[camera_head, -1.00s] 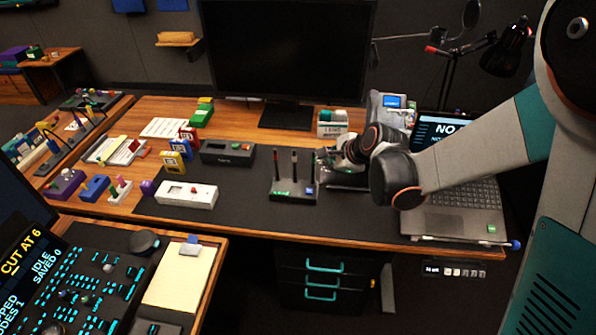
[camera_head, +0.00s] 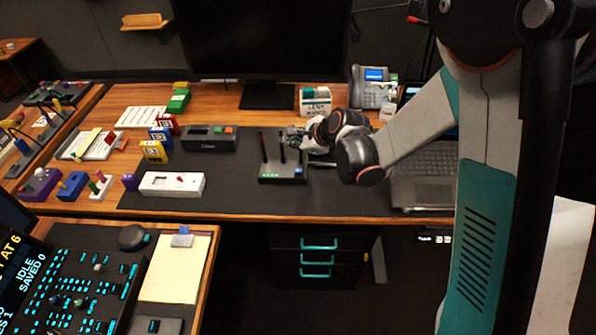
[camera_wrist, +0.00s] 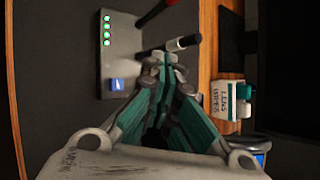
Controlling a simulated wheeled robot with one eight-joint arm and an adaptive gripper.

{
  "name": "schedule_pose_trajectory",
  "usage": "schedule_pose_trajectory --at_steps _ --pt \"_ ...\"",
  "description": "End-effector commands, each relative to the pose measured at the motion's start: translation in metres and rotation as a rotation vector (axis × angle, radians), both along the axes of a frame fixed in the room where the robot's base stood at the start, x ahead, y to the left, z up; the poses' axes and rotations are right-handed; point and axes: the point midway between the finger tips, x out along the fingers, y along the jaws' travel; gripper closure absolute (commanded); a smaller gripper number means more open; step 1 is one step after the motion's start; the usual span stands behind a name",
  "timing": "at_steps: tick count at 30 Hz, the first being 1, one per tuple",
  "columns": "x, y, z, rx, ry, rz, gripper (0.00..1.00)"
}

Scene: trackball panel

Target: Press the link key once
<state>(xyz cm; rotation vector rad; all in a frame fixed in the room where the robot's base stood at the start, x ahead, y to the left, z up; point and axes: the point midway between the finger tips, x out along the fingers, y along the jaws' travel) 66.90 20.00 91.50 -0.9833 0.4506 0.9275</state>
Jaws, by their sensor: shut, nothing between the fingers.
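A dark router-like box (camera_head: 270,179) with two upright antennas stands on the black desk mat. It has a row of green lights and a small blue key (camera_head: 298,171) at its right front; no readable label confirms it as the link key. In the wrist view the box (camera_wrist: 116,62) shows the blue key (camera_wrist: 117,84) below the lights. My gripper (camera_head: 291,134) is shut and empty, above the box's back right side by the right antenna. In the wrist view its fingertips (camera_wrist: 163,62) are right of the key and close to that antenna (camera_wrist: 176,45); contact cannot be told.
Behind my gripper are a white wipes box (camera_head: 314,101) and a desk phone (camera_head: 370,90). A laptop (camera_head: 424,178) lies to the right. A white switch box (camera_head: 172,184) and a dark box with coloured buttons (camera_head: 209,138) stand left. The mat's front is clear.

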Motion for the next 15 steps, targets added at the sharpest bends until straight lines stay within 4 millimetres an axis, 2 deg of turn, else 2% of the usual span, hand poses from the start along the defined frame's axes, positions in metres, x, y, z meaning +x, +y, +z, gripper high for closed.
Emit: schedule_pose_trajectory --at_steps 15 --pt "0.0 0.0 -0.067 0.0 0.0 0.0 1.0"
